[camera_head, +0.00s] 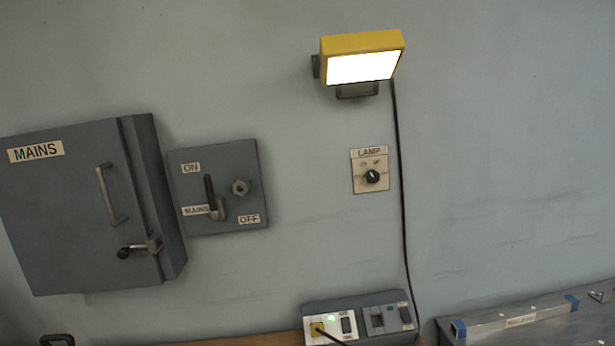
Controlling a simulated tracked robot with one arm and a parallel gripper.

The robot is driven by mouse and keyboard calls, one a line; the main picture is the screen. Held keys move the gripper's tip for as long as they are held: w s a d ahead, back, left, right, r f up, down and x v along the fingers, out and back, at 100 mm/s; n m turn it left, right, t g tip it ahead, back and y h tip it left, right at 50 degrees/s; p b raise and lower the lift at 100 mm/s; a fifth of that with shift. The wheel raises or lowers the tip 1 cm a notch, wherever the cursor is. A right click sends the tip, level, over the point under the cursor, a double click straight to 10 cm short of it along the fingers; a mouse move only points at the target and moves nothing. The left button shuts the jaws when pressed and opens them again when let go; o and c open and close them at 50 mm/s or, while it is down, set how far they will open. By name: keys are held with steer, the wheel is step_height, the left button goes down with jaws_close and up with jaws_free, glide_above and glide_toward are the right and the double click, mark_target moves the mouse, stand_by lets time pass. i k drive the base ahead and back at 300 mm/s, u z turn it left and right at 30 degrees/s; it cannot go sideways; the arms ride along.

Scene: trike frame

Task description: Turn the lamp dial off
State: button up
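The lamp dial (372,177) is a small round black knob with a pale pointer mark. It sits on a cream wall plate (369,187) labelled LAMP, right of the picture's middle. The small marks above the knob are too small to read surely. The yellow work lamp (361,62) on the wall above is lit, its face bright white. My gripper does not show in this view.
A grey MAINS cabinet (70,210) and a grey ON/OFF switch box (241,163) are on the wall at left. A black cable (401,180) runs down just right of the plate. A socket unit (382,297) with a green light and a grey case (530,322) are below.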

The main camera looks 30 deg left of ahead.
mark_target(372, 176)
steer(key=u, duration=0.35)
steer(key=i, duration=1.3)
steer(key=u, duration=0.2)
